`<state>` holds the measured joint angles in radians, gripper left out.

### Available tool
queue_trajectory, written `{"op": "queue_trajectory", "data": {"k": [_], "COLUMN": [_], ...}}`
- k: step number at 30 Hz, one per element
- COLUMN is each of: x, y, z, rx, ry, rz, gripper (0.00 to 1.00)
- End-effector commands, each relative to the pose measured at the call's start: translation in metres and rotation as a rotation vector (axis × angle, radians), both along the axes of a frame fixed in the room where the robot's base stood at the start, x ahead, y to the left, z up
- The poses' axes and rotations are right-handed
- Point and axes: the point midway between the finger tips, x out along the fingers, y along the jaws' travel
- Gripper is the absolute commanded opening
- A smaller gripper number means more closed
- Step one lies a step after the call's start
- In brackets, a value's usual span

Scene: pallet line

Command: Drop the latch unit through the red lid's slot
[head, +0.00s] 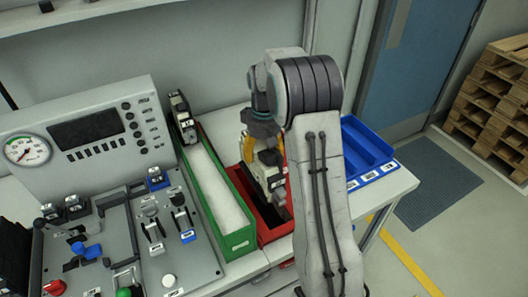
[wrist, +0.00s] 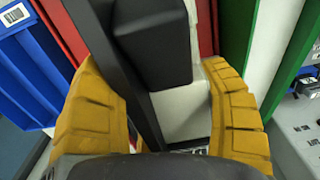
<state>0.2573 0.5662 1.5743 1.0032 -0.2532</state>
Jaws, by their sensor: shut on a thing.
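My gripper (head: 262,158) is shut on the latch unit (head: 270,180), a pale and black block, with a yellow finger on each side. In the wrist view, my gripper (wrist: 168,115) has the latch unit (wrist: 155,50) between its fingers, black parts over a pale body. The red lid (head: 277,234) is below the unit, between the green box and the blue bin; its red surface also shows in the wrist view (wrist: 62,32). A dark opening shows under the unit. My arm and the unit hide part of it, and I cannot tell whether the unit's lower end is inside.
The green box (head: 240,243) with a white filling stands left of the red lid. Another black and pale unit (head: 183,117) is at its far end. A blue bin (head: 375,175) is to the right. A control panel (head: 160,240) with levers fills the left.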

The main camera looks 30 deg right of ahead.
Motion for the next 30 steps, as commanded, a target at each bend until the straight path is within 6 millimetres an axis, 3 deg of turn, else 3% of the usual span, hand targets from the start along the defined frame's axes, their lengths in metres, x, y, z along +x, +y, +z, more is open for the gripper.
{"op": "queue_trajectory", "data": {"k": [15,30], "x": [0.000,0.000], "y": [0.000,0.000], "z": [-0.040,-0.046], "rx": [0.000,0.000], "ry": [-0.001,-0.001], "rz": [0.000,0.000], "gripper": [0.33,0.33]}}
